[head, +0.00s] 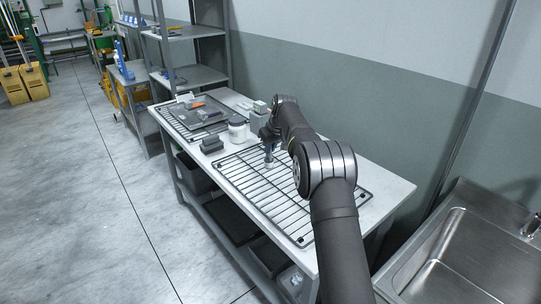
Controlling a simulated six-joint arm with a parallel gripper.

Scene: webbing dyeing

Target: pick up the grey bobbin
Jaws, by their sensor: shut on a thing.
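My gripper (269,151) is above the far end of the black wire rack (262,190) on the table and points down. It is shut on a small grey thing (269,161) at its fingertips, which I take to be the grey bobbin. It is too small here to show its shape, and the fingers partly hide it. I cannot tell whether it touches the rack.
A white jar (238,130), a dark grey block (212,144) and a grey device (259,117) stand just beyond the rack. Farther back, a tray (186,117) holds several items. The near rack is bare. A steel sink (465,255) is at right.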

